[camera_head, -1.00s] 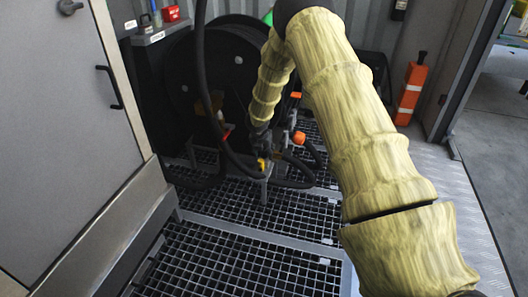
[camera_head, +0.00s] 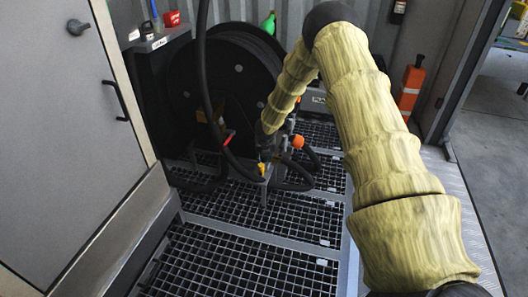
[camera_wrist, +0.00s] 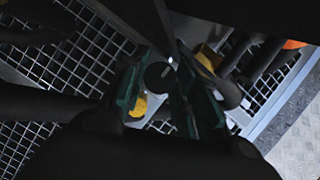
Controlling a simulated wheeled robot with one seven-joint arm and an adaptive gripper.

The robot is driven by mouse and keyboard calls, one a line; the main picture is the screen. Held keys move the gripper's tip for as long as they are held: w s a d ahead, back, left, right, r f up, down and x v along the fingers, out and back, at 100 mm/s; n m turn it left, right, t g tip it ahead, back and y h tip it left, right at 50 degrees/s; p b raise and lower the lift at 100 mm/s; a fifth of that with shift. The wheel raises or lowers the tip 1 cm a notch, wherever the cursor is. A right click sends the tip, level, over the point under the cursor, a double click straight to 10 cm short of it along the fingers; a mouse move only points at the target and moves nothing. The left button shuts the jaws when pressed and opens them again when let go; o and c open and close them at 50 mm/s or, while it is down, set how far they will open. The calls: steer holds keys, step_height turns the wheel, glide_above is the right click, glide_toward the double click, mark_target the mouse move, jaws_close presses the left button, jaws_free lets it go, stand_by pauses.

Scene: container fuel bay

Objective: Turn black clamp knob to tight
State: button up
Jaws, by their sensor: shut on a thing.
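In the wrist view, the black clamp knob (camera_wrist: 158,77) is a dark round shape between the two greenish fingers of my gripper (camera_wrist: 157,88). The fingers are closed on it from both sides. The picture is dark there, so the knob's pointing and how tight it sits cannot be told. In the head view, my gripper (camera_head: 265,146) is down at the pipe fittings in front of the hose reel. The knob itself is hidden there behind the gripper and fittings.
A big black hose reel (camera_head: 225,85) stands behind the fittings. A black hose (camera_head: 203,75) hangs close to the left of my gripper. An orange cap (camera_head: 298,141) and a yellow part (camera_head: 261,169) sit beside it. Metal grating (camera_head: 230,262) covers the floor.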

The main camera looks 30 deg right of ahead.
stand_by(0.4)
steer(key=o, duration=1)
steer(key=shift+v, duration=6.05)
